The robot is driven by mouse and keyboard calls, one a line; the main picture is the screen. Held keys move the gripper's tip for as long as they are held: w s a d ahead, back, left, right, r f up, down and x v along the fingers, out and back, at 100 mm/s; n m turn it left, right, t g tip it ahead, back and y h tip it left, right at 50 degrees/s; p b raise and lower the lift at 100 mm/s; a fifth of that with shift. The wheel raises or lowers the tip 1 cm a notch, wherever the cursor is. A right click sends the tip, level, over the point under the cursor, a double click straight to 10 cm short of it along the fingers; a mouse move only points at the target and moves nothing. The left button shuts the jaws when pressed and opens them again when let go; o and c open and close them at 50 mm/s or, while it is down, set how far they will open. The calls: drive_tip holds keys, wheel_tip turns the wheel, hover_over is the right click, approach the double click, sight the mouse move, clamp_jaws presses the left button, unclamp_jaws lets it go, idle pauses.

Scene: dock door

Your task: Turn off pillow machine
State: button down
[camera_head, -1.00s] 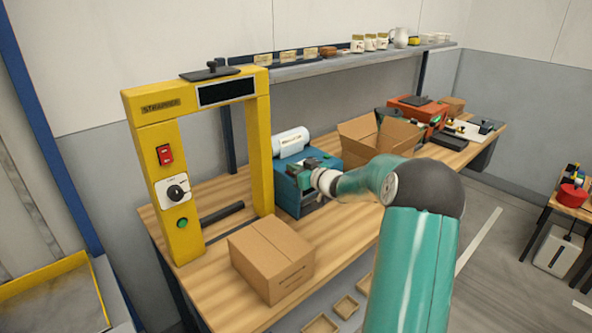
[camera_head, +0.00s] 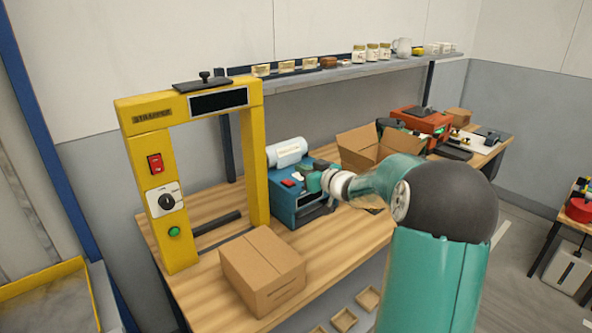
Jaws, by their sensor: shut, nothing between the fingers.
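The blue machine with a white roll (camera_head: 287,152) at its back looks like the pillow machine (camera_head: 285,207). It stands on the wooden bench, right of the yellow strapper frame. A red switch (camera_head: 288,183) shows on its top, near the left side. My gripper (camera_head: 308,178) is shut and empty, at the end of my teal arm. In the picture it overlaps the machine's top just right of the red switch. I cannot tell whether it touches the machine. My gripper and wrist hide part of the machine's right side.
The yellow strapper (camera_head: 156,135) has its own red switch, dial and green button. A closed carton (camera_head: 262,270) sits on the bench in front. An open carton (camera_head: 372,150) and a red machine (camera_head: 420,121) stand farther right. A shelf (camera_head: 340,77) with jars runs above.

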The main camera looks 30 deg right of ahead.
drive_tip(key=s, duration=0.1)
drive_tip(key=s+r, duration=0.1)
drive_tip(key=s, duration=0.1)
drive_tip(key=shift+r, duration=0.15)
idle(0.4)
